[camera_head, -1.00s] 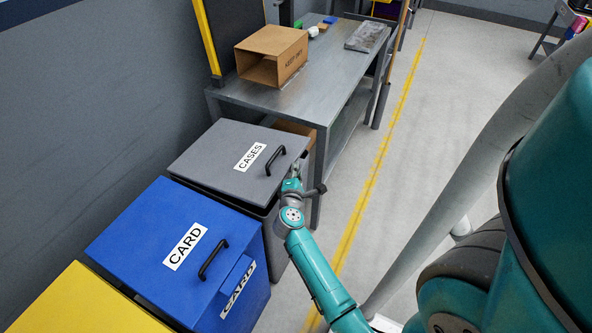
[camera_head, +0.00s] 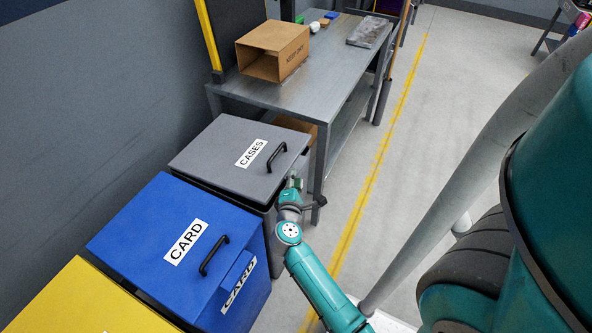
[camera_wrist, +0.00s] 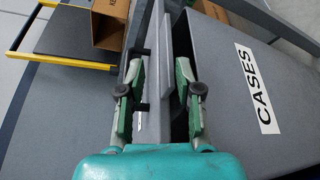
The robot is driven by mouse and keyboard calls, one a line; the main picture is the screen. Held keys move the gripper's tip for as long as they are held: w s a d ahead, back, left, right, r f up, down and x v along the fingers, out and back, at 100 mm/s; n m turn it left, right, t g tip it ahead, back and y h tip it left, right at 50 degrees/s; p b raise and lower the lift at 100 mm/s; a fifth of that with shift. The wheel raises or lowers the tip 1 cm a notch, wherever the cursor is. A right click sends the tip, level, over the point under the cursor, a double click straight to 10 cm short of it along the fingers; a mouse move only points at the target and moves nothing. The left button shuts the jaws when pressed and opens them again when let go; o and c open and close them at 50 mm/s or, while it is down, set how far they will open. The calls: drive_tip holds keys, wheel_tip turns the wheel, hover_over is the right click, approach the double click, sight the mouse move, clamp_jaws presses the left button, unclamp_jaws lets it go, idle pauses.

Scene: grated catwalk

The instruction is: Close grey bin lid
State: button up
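The grey bin (camera_head: 262,217) stands against the wall, between the blue bin and the metal table. Its flat grey lid (camera_head: 215,160), with a white CASES label and a black handle (camera_head: 277,157), lies over the top.
The blue bin (camera_head: 150,235) with a CARD label stands next to the grey bin, and a yellow bin (camera_head: 75,300) beyond it. The metal table (camera_head: 300,92) bears a cardboard box (camera_head: 272,50). The floor (camera_head: 430,120) to the right is open.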

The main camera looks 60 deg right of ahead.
drive_tip(key=shift+v, duration=2.7)
drive_tip(key=s+a+r+m+t+y, duration=0.2)
drive_tip(key=s+a+y, duration=0.3)
drive_tip(key=s+a, duration=0.3)
drive_tip(key=s+a+r+m+t+y, duration=0.3)
drive_tip(key=s+a, duration=0.5)
drive_tip(key=a, duration=0.4)
drive_tip(key=s+a+r+m+t+y, duration=0.3)
drive_tip(key=s+a+y, duration=0.4)
drive_tip(key=a, duration=0.3)
drive_tip(key=shift+s+r+m, duration=0.4)
drive_tip(key=shift+s+r, duration=0.15)
drive_tip(key=shift+r, duration=0.25)
